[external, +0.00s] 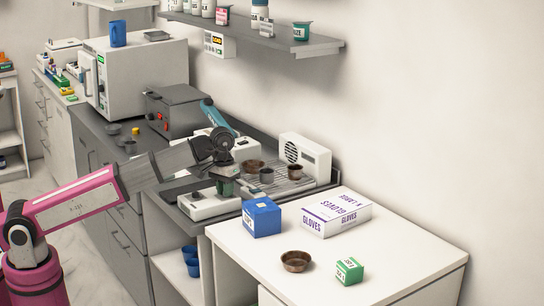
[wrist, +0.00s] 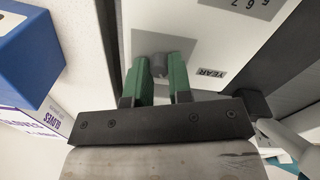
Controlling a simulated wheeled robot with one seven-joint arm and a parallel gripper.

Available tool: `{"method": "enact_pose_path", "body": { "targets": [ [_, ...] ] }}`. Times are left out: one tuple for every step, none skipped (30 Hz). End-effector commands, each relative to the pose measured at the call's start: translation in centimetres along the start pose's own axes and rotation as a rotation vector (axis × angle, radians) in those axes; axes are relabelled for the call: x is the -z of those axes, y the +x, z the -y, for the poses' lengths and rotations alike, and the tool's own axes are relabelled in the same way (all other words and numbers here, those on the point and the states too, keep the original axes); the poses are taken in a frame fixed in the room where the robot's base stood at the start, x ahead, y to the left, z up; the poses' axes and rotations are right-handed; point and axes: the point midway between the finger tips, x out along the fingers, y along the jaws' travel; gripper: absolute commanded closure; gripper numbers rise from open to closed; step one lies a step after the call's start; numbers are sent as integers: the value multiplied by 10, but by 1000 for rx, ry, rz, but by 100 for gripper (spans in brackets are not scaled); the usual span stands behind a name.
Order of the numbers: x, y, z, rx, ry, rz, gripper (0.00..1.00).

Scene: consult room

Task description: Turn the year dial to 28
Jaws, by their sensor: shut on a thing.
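The year dial (wrist: 158,65) is a small grey knob on a white device in the wrist view. My gripper (wrist: 160,68) has green fingers and is shut on the knob, one finger on each side. A YEAR label (wrist: 211,72) is to the right of the knob. A grey panel (wrist: 245,6) with a 6 and a 7 is cut off by the top edge, so the full setting cannot be read. In the external view, my gripper (external: 226,187) points down at the white device (external: 207,206), hiding the dial.
A blue box (external: 262,218) and a white GLOVES box (external: 335,212) stand close to the right of the device. A brown bowl (external: 296,261) and a green box (external: 349,270) are farther forward. A metal rack (external: 278,187) with small bowls lies behind.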

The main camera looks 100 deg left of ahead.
Motion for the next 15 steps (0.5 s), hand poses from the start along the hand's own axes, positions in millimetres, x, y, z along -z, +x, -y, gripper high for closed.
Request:
{"method": "enact_pose_path", "body": {
  "targets": [
    [0,0,0,0,41,2,100],
    [0,-1,0,0,67,3,100],
    [0,-1,0,-1,102,4,100],
    [1,-1,-1,-1,127,5,100],
    [1,-1,-1,-1,153,6,100],
    [1,-1,-1,-1,187,7,100],
    [1,-1,-1,-1,212,8,100],
    [1,-1,-1,-1,237,8,100],
    [1,-1,-1,-1,268,9,100],
    [1,-1,-1,-1,290,10,100],
    [1,-1,-1,-1,312,11,100],
    [1,-1,-1,-1,340,11,100],
    [1,-1,-1,-1,361,12,100],
    [1,-1,-1,-1,379,12,100],
    [1,-1,-1,-1,402,13,100]
  ]
}}
